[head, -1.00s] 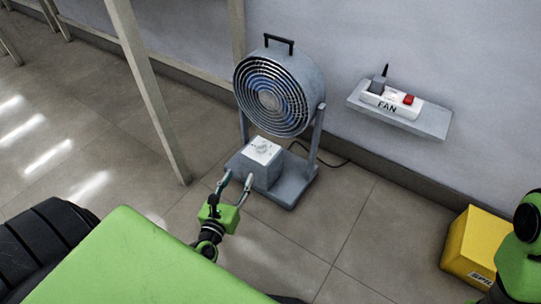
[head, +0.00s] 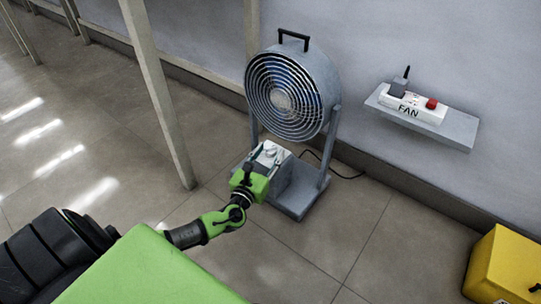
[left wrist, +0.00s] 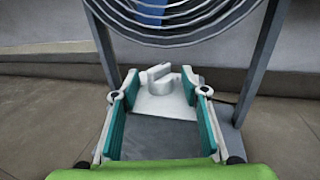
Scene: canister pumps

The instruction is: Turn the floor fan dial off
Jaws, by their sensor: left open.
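The grey floor fan (head: 292,92) stands on the floor by the wall, its round grille facing front. Its dial (left wrist: 159,76), a pale raised knob on a white panel (left wrist: 160,104), sits on the control box at the fan's base. In the head view my left gripper (head: 268,157) is at the box and partly covers the dial and panel. In the left wrist view my left gripper (left wrist: 160,98) is open, with one teal-padded finger on each side of the panel. The dial shows between the fingertips, slightly beyond them; I cannot tell whether they touch it. My right gripper is not in view.
A small wall shelf (head: 455,132) holds a white power strip (head: 413,106) labelled FAN with a red switch (head: 431,104). A yellow box (head: 508,265) stands at lower right. A metal post (head: 160,95) rises left of the fan. A black cable runs behind the fan.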

